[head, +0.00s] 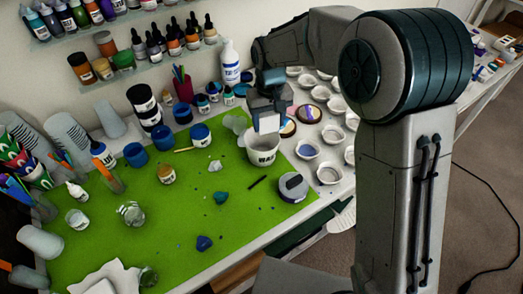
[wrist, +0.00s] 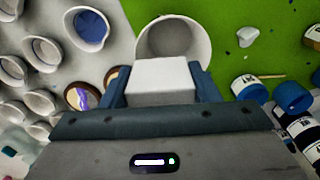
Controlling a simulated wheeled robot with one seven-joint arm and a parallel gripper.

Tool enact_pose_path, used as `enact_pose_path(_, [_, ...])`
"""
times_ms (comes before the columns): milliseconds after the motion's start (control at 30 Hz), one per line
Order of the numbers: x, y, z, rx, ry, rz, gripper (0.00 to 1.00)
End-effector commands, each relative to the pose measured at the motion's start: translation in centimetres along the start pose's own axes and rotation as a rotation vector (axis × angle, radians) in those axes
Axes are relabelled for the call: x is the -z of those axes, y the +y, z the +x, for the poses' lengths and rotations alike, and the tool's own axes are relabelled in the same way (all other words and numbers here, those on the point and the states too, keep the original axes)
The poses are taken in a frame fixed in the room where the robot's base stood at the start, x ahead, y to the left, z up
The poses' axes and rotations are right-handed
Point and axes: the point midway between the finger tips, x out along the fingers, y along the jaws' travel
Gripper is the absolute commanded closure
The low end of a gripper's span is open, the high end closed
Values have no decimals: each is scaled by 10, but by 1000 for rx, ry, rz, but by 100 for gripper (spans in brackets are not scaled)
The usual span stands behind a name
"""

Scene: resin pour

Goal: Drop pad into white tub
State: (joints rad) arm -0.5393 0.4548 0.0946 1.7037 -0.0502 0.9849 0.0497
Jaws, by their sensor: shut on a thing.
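The pad also shows in the head view (head: 269,122), just above or at the tub's rim. In the wrist view the white tub (wrist: 203,36) opens beyond the pad, and the pad and fingers hide its near part. I cannot tell how deep the pad's lower edge reaches.
The green mat (head: 215,240) carries scattered scraps and blue jars (head: 163,137). A tall white bottle (head: 230,62) stands behind the tub. Several small round dishes (head: 330,174) fill the table to the right.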

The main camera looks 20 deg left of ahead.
Motion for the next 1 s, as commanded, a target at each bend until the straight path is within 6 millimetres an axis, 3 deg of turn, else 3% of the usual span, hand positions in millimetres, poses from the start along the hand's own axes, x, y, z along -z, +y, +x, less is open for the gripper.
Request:
enact_pose_path(200, [0, 0, 0, 0, 0, 0, 63])
enact_pose_path(233, [0, 0, 0, 0, 0, 0, 42])
enact_pose_path(300, [0, 0, 0, 0, 0, 0, 22])
enact_pose_path(333, [0, 0, 0, 0, 0, 0, 19])
enact_pose_path(733, [1, 0, -9, 0, 3, 1, 19])
enact_pose_path(1000, [1, 0, -64, 0, 7, 1, 19])
